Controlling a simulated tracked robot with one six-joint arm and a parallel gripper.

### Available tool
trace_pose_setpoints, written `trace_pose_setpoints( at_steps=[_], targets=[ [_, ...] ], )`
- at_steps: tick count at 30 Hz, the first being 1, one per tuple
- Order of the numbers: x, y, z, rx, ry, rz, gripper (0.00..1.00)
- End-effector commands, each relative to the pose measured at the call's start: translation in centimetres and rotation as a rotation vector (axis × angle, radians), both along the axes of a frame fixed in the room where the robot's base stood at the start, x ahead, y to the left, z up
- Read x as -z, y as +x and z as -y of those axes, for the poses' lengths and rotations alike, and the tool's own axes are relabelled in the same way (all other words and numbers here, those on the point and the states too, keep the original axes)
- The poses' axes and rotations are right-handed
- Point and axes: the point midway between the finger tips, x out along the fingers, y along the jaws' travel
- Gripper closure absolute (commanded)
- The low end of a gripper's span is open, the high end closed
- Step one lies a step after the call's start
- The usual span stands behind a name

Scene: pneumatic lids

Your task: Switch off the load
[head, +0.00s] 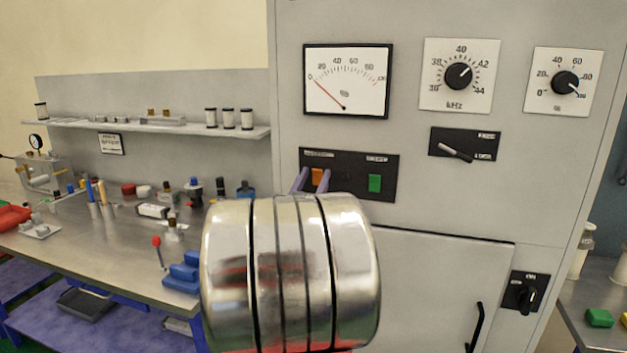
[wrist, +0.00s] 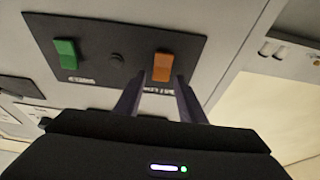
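The grey cabinet carries a black switch plate (head: 348,184) with an orange rocker (head: 317,176) on the left and a green rocker (head: 375,183) on the right. The wrist view shows the orange rocker (wrist: 162,66) and the green rocker (wrist: 66,54) the other way round. My gripper (wrist: 160,92) is open and empty, its two fingers pointing at the orange rocker with a gap between them. In the head view my gripper (head: 311,181) stands at the orange rocker; I cannot tell whether it touches. The plate's labels are too small to read.
Above are a needle meter (head: 348,80) reading near zero, a kHz dial (head: 458,75), a percent dial (head: 565,84) and a lever switch (head: 456,152). A rotary switch (head: 525,294) sits lower right, beside a door handle (head: 474,325). A cluttered bench (head: 110,255) stands left.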

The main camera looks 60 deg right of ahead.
Motion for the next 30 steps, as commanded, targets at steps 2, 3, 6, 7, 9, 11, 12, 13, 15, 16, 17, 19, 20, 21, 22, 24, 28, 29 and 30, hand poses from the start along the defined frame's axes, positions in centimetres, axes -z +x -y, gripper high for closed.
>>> trace_pose_setpoints(
  at_steps=[2, 3, 6, 7, 9, 11, 12, 13, 15, 16, 17, 19, 20, 21, 22, 24, 28, 29, 30],
  targets=[
    [0.0, 0.0, 0.0, -0.001, 0.0, 0.0, 0.59],
    [0.0, 0.0, 0.0, -0.001, 0.0, 0.0, 0.59],
    [0.0, 0.1, 0.0, -0.001, 0.0, 0.0, 0.59],
    [0.0, 0.1, 0.0, -0.001, 0.0, 0.0, 0.59],
    [0.0, 0.1, -0.1, -0.002, 0.0, -0.001, 0.59],
    [0.0, 0.1, -0.2, -0.002, 0.0, -0.001, 0.59],
    [0.1, 0.0, -0.4, -0.002, 0.0, -0.001, 0.59],
    [0.2, 0.0, -0.6, -0.002, 0.001, -0.001, 0.59],
    [0.4, -0.1, -1.1, -0.002, 0.001, 0.0, 0.59],
    [0.4, -0.1, -1.4, -0.002, 0.001, 0.0, 0.59],
    [0.5, -0.2, -1.8, -0.002, 0.001, 0.0, 0.59],
    [0.9, -0.3, -2.7, -0.003, 0.001, -0.001, 0.59],
    [1.1, -0.3, -3.1, -0.004, 0.001, -0.001, 0.59],
    [1.2, -0.4, -3.8, -0.004, 0.001, 0.0, 0.59],
    [1.4, -0.5, -4.3, -0.004, 0.0, -0.001, 0.59],
    [1.9, -0.7, -5.4, -0.003, 0.002, -0.001, 0.59],
    [2.6, -1.0, -7.5, -0.004, 0.001, -0.001, 0.59],
    [2.8, -1.1, -8.0, -0.004, 0.001, -0.001, 0.59],
    [3.0, -1.2, -8.7, -0.004, 0.001, 0.0, 0.59]
  ],
)
